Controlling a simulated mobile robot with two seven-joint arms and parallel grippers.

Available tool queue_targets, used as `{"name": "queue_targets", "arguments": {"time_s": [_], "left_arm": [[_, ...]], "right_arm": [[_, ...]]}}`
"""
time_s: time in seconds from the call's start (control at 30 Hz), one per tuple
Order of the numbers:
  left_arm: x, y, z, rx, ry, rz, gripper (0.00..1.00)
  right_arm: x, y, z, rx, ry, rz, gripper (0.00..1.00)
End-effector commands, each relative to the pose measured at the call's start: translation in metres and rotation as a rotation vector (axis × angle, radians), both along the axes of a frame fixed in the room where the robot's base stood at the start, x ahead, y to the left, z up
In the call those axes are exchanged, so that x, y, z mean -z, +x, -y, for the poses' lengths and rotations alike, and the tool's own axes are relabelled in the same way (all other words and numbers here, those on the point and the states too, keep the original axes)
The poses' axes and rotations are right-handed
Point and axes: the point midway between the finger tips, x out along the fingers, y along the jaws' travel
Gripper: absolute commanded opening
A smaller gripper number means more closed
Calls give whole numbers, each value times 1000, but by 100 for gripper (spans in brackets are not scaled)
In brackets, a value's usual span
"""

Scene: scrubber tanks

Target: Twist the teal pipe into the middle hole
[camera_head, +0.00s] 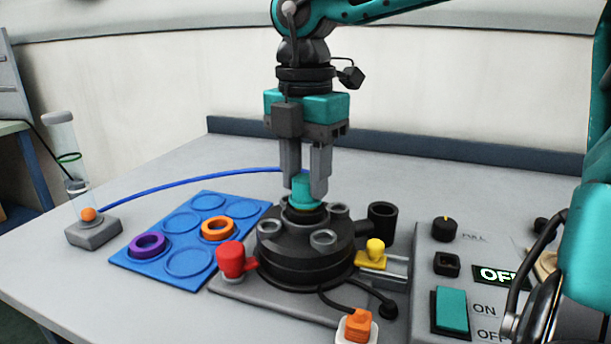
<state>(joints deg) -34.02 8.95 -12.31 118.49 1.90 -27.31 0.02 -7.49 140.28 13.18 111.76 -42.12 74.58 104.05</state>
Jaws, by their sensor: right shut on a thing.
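The teal pipe (303,192) stands upright at the top centre of the round black hub (305,258). Its lower end sits in or on the middle hole; how deep I cannot tell, as the rim hides it. My right gripper (306,182) points straight down over the hub, with its two grey fingers shut on the teal pipe from either side. The hub has several smaller grey-rimmed openings (323,239) around the middle. My left gripper is not in view.
A blue mat (152,263) left of the hub carries a purple ring (148,245) and an orange ring (218,228). A red knob (231,259) and a yellow knob (375,250) flank the hub. A control panel (425,300) stands at right, a clear tube (62,145) at left.

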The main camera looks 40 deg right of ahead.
Motion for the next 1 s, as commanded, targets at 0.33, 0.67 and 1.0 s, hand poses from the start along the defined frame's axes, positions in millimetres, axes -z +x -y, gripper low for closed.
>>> {"name": "queue_targets", "arguments": {"time_s": [0.33, 0.67, 1.0], "left_arm": [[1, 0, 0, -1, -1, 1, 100], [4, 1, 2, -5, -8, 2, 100], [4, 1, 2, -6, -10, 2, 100]], "right_arm": [[0, 0, 0, 20, 0, 1, 0], [4, 0, 0, 19, 0, 1, 0], [3, 0, 0, 19, -1, 2, 0]]}}
